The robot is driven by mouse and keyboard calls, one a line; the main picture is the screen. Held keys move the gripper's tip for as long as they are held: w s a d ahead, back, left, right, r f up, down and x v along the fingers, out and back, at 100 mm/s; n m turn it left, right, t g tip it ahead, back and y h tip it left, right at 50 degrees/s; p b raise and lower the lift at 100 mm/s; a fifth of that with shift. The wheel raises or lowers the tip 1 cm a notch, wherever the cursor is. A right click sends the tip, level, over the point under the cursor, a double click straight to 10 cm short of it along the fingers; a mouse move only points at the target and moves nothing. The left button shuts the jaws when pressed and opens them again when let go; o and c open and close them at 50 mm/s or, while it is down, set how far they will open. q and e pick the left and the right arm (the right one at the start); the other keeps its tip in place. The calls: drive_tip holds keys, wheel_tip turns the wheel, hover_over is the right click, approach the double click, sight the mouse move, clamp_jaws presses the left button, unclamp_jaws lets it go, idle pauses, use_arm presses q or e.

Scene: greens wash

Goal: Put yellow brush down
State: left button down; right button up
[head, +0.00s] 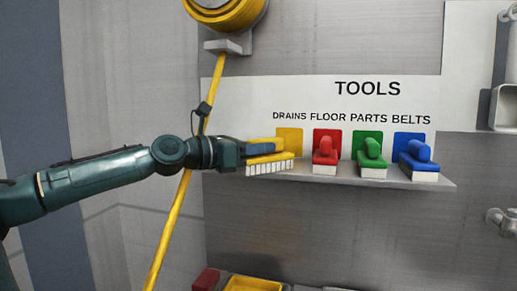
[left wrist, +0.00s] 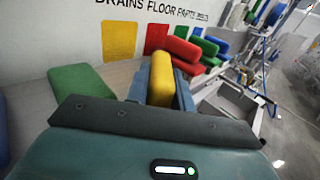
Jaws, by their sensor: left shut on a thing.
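The yellow brush (head: 270,167), with white bristles facing down, is at the left end of the tool shelf (head: 435,184). My left gripper (head: 256,150) is shut on its handle, which shows between the fingers in the left wrist view (left wrist: 162,80). The brush is a little left of and in front of the yellow square (head: 290,136) under DRAINS. I cannot tell whether its bristles touch the shelf. The red brush (head: 325,152), green brush (head: 371,155) and blue brush (head: 418,163) stand in a row to its right. My right gripper is not in view.
A yellow hose (head: 178,212) hangs from a reel (head: 226,14) and passes behind my left arm. Below are a yellow bin (head: 252,284) and a red block (head: 206,279). A green block (left wrist: 82,88) lies left of the gripper in the left wrist view.

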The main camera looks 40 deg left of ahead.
use_arm(q)
drive_tip(key=shift+f, duration=0.2)
drive_tip(key=c, duration=1.3)
unclamp_jaws()
drive_tip(key=shift+o, duration=0.5)
drive_tip(key=shift+r, duration=0.25)
drive_tip(key=b+v, duration=0.3)
drive_tip(key=shift+s+a+f, duration=0.2)
drive_tip(key=shift+f, duration=0.1)
drive_tip(key=b+v, duration=0.3)
drive_tip(key=v, duration=0.5)
drive_tip(key=shift+s+r+b, duration=0.25)
drive_tip(key=shift+r+b, duration=0.05)
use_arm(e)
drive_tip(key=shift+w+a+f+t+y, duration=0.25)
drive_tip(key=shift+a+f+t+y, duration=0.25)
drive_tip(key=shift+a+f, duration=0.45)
